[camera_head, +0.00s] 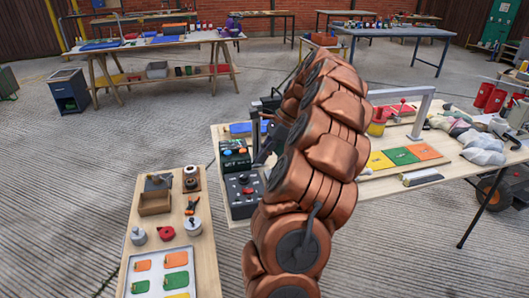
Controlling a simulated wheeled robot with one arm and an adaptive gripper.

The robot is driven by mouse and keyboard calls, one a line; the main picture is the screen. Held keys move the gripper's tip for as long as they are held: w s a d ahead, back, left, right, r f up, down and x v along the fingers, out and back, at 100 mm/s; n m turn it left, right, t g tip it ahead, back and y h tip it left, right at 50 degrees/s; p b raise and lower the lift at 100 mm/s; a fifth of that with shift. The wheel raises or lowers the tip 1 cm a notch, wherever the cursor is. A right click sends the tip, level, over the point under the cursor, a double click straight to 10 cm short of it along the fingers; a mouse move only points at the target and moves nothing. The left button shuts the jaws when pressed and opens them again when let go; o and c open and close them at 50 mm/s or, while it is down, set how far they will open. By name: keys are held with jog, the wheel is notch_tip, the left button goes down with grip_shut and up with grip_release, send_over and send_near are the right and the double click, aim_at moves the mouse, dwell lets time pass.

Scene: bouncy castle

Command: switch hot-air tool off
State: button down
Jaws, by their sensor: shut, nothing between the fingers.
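Two dark control boxes stand at the left end of the wooden worktable. The front box (241,191) has a dark panel with red and pale knobs. The box behind it (234,155) has a green-lit face and coloured knobs. I cannot tell which of them belongs to the hot-air tool, or whether a switch is on or off. My copper arm rises in front of the table and hides its middle. My dark gripper (262,154) shows partly at the left of the arm, near the two boxes. It is shut and holds nothing. Whether it touches a box is unclear.
A low bench (181,246) at front left holds a tray, a box and small tools. Yellow, green and orange sheets (402,156) lie right of my arm, near a grey frame (424,104). Bare floor (90,190) lies left of the bench.

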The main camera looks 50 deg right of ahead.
aim_at(248, 191)
jog(key=p+x, duration=0.1)
jog(key=x, duration=0.9)
jog(key=shift+w+a+f, duration=0.15)
jog(key=shift+w+f, duration=0.05)
jog(key=shift+f, duration=0.05)
